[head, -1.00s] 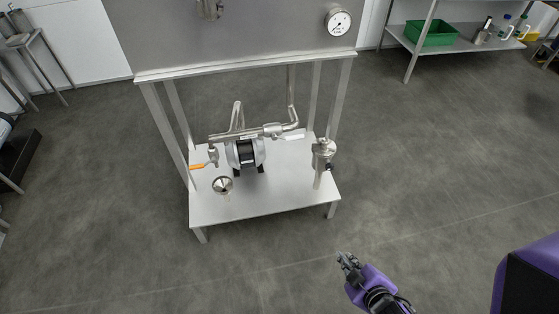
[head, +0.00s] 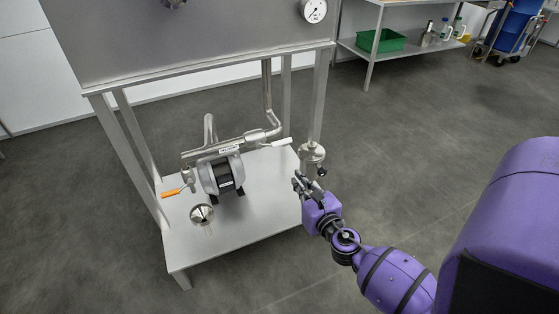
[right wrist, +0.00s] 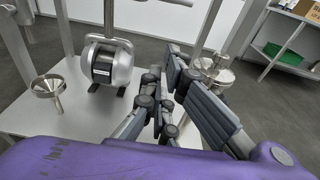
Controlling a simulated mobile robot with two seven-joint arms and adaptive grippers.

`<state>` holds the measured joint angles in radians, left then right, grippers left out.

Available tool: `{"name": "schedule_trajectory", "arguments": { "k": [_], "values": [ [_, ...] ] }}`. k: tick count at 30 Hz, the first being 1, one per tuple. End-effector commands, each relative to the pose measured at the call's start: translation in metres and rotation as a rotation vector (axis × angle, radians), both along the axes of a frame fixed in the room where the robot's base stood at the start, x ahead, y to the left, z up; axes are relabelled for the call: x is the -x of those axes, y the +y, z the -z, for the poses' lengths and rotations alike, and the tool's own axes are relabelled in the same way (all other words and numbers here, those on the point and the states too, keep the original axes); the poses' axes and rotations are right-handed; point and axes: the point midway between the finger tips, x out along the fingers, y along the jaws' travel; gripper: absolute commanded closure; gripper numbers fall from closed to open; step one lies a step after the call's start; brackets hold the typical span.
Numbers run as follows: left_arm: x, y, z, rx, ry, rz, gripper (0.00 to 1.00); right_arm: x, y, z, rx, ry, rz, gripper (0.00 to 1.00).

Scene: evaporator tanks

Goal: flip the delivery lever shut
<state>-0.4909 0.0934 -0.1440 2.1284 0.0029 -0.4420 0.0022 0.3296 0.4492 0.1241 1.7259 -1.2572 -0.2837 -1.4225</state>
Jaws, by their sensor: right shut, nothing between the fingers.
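Two lever handles show on the pipework under the tank in the head view: an orange lever (head: 172,192) at the left end and a white lever (head: 282,142) at the right end of the pipe. I cannot tell from a marking which is the delivery lever. The white lever lies roughly along the pipe. The orange one sticks out to the left. My right gripper (head: 302,183) is shut and empty, in front of the stand's right side and below the white lever. It also shows in the right wrist view (right wrist: 163,68). My left gripper is out of view.
A pump (head: 221,174) and a steel funnel (head: 202,214) stand on the lower shelf (head: 245,220). A steel filter pot (head: 312,155) stands by the right leg, just behind my right gripper. A tank (head: 180,40) hangs above. The floor in front is clear.

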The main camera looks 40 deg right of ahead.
Motion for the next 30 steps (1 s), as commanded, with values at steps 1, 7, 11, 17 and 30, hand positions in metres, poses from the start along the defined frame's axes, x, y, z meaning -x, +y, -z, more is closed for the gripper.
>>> {"name": "schedule_trajectory", "arguments": {
  "k": [1,7,11,17,30],
  "values": [
    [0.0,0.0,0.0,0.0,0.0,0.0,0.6,0.0,0.0,0.0,0.002,0.001,0.0,1.0],
    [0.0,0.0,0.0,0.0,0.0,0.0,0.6,0.0,0.0,0.001,-0.001,0.001,0.0,1.0],
    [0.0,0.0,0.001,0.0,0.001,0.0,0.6,-0.003,0.0,0.001,-0.002,0.0,-0.001,1.0],
    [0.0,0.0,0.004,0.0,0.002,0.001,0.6,-0.03,-0.006,0.005,-0.003,-0.002,-0.001,1.0],
    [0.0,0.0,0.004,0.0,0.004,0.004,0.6,-0.093,-0.022,-0.007,-0.003,-0.002,-0.002,1.0]
  ]
}}
